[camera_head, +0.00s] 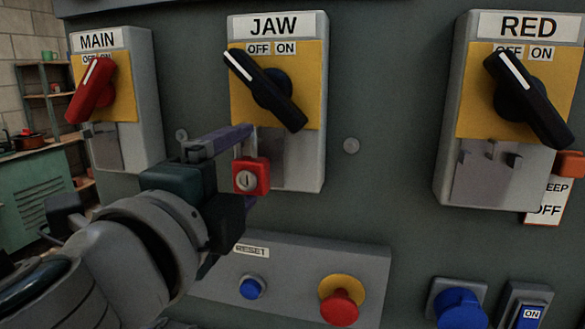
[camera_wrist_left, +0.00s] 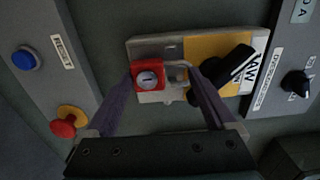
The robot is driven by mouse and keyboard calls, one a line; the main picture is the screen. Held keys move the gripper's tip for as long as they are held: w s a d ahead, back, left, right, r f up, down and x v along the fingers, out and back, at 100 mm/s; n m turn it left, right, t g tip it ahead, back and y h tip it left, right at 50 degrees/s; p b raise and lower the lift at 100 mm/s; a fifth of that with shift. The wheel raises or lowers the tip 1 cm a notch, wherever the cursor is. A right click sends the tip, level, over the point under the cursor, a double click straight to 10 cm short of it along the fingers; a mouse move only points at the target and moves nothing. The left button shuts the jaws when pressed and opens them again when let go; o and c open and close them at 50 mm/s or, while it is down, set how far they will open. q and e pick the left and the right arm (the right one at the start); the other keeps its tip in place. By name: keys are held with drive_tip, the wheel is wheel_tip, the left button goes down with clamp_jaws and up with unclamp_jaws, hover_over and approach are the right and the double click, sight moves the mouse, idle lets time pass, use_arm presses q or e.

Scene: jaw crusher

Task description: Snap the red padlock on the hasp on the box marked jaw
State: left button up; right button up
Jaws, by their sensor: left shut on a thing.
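The grey box marked JAW (camera_head: 314,100) is at upper middle in the head view. Its black rotary handle (camera_head: 268,90) has its white line pointing up-left to OFF. The grey hasp (camera_head: 298,163) is below the yellow plate, partly hidden by my gripper and the padlock. The red padlock (camera_head: 251,176) is upright in front of the hasp's left part, keyhole facing out. My left gripper (camera_head: 249,160) is shut on it. In the left wrist view, the padlock (camera_wrist_left: 147,77) sits between the fingertips, shackle beside the hasp. I cannot tell whether the shackle passes through it.
The MAIN box (camera_head: 143,90) with a red handle is left; the RED box (camera_head: 449,130) with a black handle is right, an off tag (camera_head: 549,206) hanging by it. Below is a panel (camera_head: 300,258) with a blue button (camera_head: 252,287) and red mushroom button (camera_head: 340,306).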

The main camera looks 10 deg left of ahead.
use_arm(q)
drive_tip(key=shift+w, duration=0.3)
idle(0.4)
drive_tip(key=shift+w, duration=0.25)
drive_tip(key=shift+w, duration=0.65)
drive_tip(key=o, duration=1.3)
drive_tip(key=shift+c, duration=0.2)
drive_tip(key=shift+s, duration=0.1)
drive_tip(key=shift+s, duration=1.35)
drive_tip(key=s, duration=0.6)
drive_tip(key=shift+a, duration=0.1)
